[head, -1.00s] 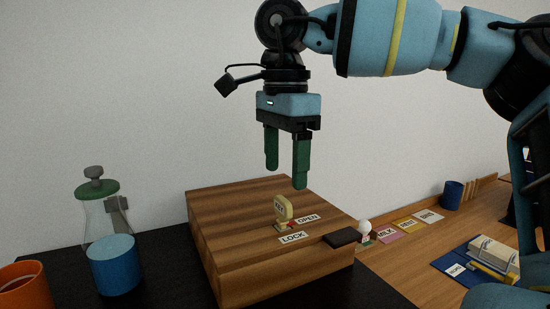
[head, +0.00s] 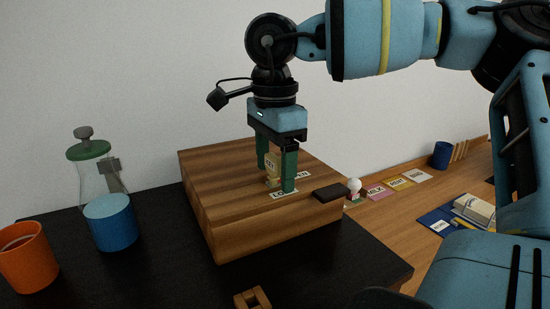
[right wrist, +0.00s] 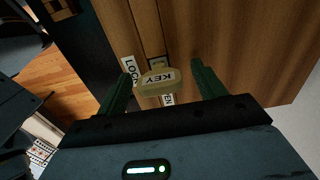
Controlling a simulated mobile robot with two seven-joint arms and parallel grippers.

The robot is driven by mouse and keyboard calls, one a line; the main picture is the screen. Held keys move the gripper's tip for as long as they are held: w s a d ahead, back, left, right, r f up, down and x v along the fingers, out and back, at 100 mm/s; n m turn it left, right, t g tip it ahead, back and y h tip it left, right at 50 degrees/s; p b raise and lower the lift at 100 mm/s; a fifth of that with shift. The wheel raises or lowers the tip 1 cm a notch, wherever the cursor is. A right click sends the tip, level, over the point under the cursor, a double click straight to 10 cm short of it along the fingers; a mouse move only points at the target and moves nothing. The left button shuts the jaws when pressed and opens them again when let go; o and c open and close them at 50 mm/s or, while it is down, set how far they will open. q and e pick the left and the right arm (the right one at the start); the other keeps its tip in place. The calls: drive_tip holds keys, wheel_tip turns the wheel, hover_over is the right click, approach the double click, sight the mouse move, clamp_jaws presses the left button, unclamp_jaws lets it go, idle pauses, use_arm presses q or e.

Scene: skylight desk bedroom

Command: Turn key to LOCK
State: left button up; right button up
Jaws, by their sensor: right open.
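The pale yellow key (head: 271,164), marked KEY, stands upright on top of the wooden box (head: 220,180). My right gripper (head: 275,178) points down over the box, open, with its green fingers on either side of the key. In the right wrist view the key (right wrist: 158,82) lies between the two fingers (right wrist: 160,88), with a gap to each. The LOCK label (right wrist: 130,71) and part of the OPEN label (right wrist: 168,100) show beside the key. In the head view the fingers partly cover both labels. My left gripper is not in view.
A dark block (head: 331,192) sits at the box's right edge. Left of the box stand a glass flask (head: 92,180), a blue cup (head: 110,222) and an orange mug (head: 28,258). A small wooden piece (head: 252,298) lies at the front. Coloured cards (head: 400,183) lie farther right.

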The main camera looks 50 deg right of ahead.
drive_tip(key=c, duration=1)
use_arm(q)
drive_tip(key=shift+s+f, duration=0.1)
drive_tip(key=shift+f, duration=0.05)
use_arm(e)
drive_tip(key=shift+c, duration=0.3)
